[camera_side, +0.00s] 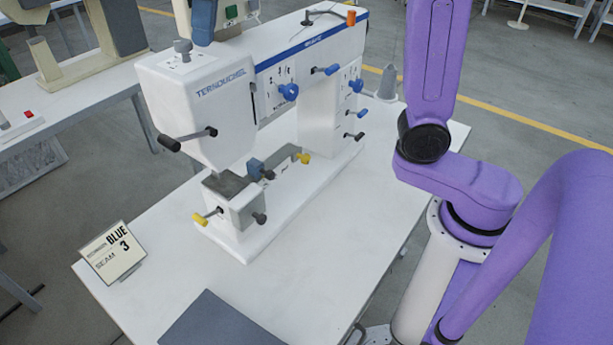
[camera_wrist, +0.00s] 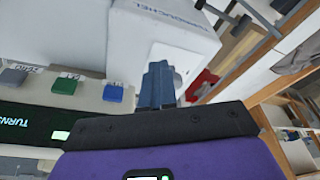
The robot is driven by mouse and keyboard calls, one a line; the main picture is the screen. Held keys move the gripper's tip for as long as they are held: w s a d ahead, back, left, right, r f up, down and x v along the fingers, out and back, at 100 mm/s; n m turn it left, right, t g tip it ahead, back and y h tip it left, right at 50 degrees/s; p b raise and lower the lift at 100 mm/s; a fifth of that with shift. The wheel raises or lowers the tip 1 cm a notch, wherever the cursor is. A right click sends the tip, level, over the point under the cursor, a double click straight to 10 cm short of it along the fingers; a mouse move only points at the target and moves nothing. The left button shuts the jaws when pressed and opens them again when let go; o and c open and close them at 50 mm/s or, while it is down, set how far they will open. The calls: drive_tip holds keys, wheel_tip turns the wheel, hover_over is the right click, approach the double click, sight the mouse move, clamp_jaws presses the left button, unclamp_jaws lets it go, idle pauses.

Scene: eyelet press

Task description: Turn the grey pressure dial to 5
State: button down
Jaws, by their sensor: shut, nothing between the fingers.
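The grey pressure dial (camera_side: 183,46) stands on top of the white sewing machine's head (camera_side: 195,100) in the side view. I cannot make out its number or pointer. My gripper (camera_wrist: 158,85) shows in the wrist view as blue-grey fingers, shut and empty, reaching toward the white head. The dial is not clearly visible there, and the fingers may hide it. A blue-grey shape (camera_side: 203,18) at the top edge of the side view looks like my fingers, just behind and right of the dial and apart from it. A card (camera_side: 112,252) reads BLUE, SEAM 3.
A panel marked TURNS (camera_wrist: 20,122) has grey, green and blue buttons beside my fingers. Blue knobs (camera_side: 288,92) and an orange-tipped lever (camera_side: 350,18) are on the machine. A black-tipped lever (camera_side: 170,143) sticks out of the head. The white table front is mostly clear.

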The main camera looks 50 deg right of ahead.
drive_tip(key=shift+s+a, duration=0.2)
drive_tip(key=shift+a, duration=0.1)
drive_tip(key=shift+s+a, duration=0.2)
drive_tip(key=shift+a, duration=0.1)
drive_tip(key=shift+s+a, duration=0.1)
drive_tip(key=shift+a, duration=0.4)
drive_tip(key=shift+s, duration=0.2)
drive_tip(key=shift+s+d, duration=0.1)
drive_tip(key=shift+s, duration=0.05)
drive_tip(key=w+v, duration=0.1)
drive_tip(key=v, duration=0.4)
drive_tip(key=shift+a+r, duration=0.25)
drive_tip(key=shift+r, duration=0.3)
